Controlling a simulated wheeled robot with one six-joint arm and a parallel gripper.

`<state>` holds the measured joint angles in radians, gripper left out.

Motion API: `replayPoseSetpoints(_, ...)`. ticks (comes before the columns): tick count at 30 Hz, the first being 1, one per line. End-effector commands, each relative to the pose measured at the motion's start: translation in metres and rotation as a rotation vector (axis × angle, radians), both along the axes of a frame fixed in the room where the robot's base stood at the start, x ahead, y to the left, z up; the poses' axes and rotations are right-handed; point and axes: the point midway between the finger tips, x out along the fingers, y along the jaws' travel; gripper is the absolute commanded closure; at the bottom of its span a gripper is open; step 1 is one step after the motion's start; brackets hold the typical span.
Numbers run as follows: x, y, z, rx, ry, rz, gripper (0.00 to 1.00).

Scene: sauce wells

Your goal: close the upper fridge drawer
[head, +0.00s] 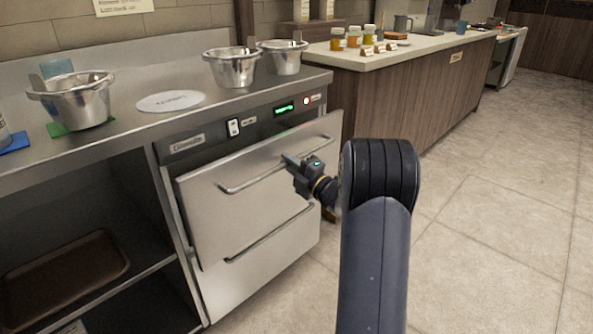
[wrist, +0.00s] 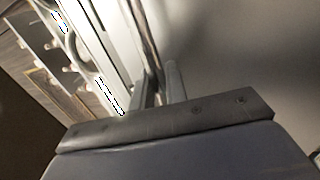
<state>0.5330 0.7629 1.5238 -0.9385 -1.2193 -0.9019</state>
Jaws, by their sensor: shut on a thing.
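The upper fridge drawer (head: 215,195) stands out from the steel fridge body, with its front ahead of the panel above it. Its bar handle (head: 240,187) runs across the front. My gripper (head: 291,161) is at the right part of this handle and shut on it. In the wrist view the bar (wrist: 148,40) runs down to between the two fingers of my gripper (wrist: 160,88). The fingers hide part of the bar. The lower drawer (head: 260,268), with its own handle (head: 268,234), sits below and looks shut.
A control panel with a lit green display (head: 284,108) is above the drawer. An open shelf with a brown tray (head: 65,270) is at left. Tiled floor (head: 500,220) is free at right.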

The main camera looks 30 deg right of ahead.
Motion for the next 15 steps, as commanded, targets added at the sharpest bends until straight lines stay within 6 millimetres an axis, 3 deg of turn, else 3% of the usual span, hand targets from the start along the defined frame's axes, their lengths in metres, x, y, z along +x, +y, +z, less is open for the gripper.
replayPoseSetpoints(6,0.049,0.019,-0.003,-0.002,-0.004,0.002,1.0)
replayPoseSetpoints(15,0.072,0.026,0.0,0.001,-0.001,-0.002,1.0)
